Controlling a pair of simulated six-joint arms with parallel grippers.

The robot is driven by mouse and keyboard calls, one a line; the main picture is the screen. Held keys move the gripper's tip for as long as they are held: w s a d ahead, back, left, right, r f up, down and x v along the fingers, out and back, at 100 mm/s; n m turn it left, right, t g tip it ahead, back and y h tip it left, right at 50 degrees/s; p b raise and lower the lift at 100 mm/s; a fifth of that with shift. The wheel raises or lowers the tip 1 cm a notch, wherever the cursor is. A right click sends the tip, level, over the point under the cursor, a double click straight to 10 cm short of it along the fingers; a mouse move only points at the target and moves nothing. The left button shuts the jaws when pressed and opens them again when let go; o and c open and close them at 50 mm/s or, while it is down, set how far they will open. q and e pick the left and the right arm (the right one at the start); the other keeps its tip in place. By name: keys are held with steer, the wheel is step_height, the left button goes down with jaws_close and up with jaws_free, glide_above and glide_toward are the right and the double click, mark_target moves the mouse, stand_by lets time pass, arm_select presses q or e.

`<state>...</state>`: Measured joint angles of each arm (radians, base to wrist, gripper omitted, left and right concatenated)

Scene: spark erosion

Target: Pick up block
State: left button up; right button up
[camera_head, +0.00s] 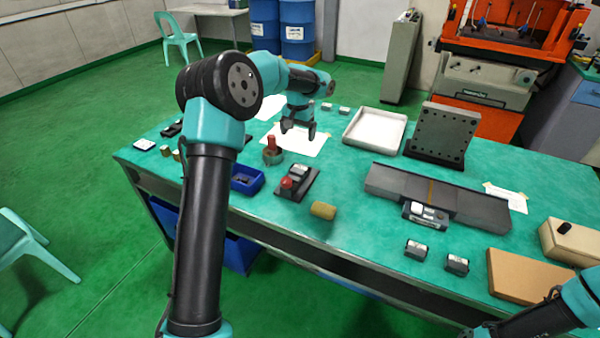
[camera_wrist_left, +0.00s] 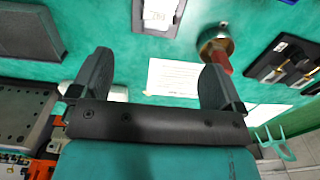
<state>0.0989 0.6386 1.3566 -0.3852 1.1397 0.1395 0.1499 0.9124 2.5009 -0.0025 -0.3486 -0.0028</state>
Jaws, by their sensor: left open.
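My left gripper (camera_head: 298,132) is open and empty, pointing down above the white paper sheet (camera_head: 292,140) on the green table. In the left wrist view its two fingers (camera_wrist_left: 155,75) stand wide apart with the sheet (camera_wrist_left: 175,78) between and beyond them. Small grey blocks are in several places: two at the table's back (camera_head: 327,107) (camera_head: 344,110) and two near the front right (camera_head: 415,250) (camera_head: 457,264). I cannot tell which block is meant. A pale item (camera_wrist_left: 112,93) is partly hidden behind one finger. My right gripper is not in view.
A red-handled tool (camera_head: 271,148) stands just left of the sheet. A white tray (camera_head: 375,143) and an angle plate (camera_head: 440,132) stand to the right.

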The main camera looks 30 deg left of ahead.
arm_select(q)
glide_above(299, 169)
steer(key=f, duration=1.1)
steer(key=shift+s+f, duration=0.1)
steer(key=shift+s, duration=0.15)
steer(key=shift+w+f, duration=0.15)
steer(key=shift+f, duration=1.2)
steer(key=shift+w+f, duration=0.15)
steer(key=shift+f, duration=1.15)
steer(key=c, duration=1.4)
